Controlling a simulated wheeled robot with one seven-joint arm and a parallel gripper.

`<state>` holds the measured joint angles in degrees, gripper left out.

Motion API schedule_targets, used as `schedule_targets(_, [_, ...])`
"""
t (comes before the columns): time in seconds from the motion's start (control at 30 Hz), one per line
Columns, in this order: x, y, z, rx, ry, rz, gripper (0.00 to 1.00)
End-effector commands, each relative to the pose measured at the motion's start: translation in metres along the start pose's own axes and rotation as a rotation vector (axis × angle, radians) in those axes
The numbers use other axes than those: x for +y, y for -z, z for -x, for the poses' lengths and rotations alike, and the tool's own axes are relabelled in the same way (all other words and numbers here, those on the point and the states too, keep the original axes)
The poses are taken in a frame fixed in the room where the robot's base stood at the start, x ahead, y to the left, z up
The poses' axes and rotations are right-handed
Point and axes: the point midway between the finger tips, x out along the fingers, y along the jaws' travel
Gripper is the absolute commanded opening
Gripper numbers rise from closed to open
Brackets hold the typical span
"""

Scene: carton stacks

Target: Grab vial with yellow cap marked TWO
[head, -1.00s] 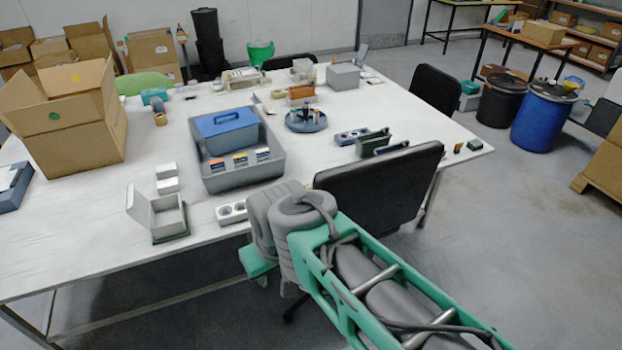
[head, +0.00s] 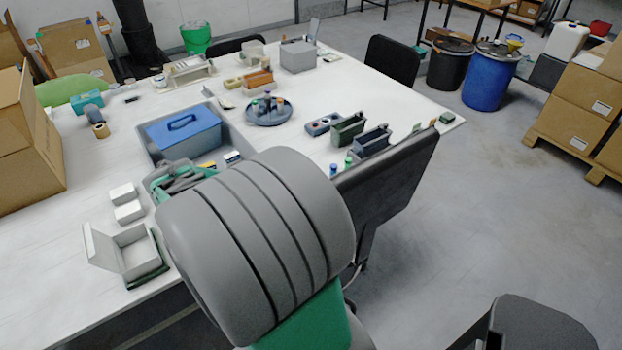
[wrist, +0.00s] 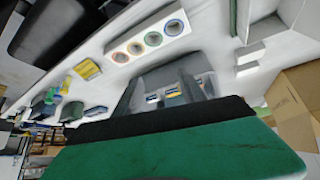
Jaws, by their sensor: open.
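No vial can be read as marked TWO. Small vials stand on a round blue-grey dish (head: 268,117) in the head view; their cap colours and marks are too small to tell. A blue-capped vial (head: 333,171) and a green-capped vial (head: 348,162) stand near the table's front edge, beside the chair. In the wrist view, a yellow item (wrist: 88,69) lies left of centre; I cannot tell whether it is a capped vial. My gripper (head: 183,180) is open, partly hidden by my arm, over the front of the grey tray. Its green and black part fills the bottom of the wrist view (wrist: 180,145).
The grey tray (head: 156,160) holds a blue lidded box (head: 183,132). A white block with coloured ring holes (wrist: 148,38) shows in the wrist view. A black chair (head: 385,190) stands against the front edge. An open white box (head: 122,255) sits at left. Bare tabletop lies around the dish.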

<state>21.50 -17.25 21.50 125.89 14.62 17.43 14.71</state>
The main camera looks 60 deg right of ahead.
Motion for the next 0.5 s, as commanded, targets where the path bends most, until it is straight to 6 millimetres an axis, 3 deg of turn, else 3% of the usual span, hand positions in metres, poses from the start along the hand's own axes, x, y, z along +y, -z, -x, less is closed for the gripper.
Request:
schedule_targets(0.03, [0.055, 0.014, -0.040, 0.055, -0.107, -0.127, 0.49])
schedule_targets(0.1, [0.131, 0.030, -0.080, 0.171, -0.237, -0.274, 0.49])
schedule_targets(0.2, [0.225, 0.028, -0.112, 0.313, -0.382, -0.398, 0.49])
schedule_targets(0.23, [0.246, 0.024, -0.117, 0.346, -0.413, -0.420, 0.49])
schedule_targets(0.33, [0.291, 0.015, -0.126, 0.420, -0.474, -0.458, 0.49])
schedule_targets(0.5, [0.312, 0.018, -0.141, 0.446, -0.490, -0.468, 0.49])
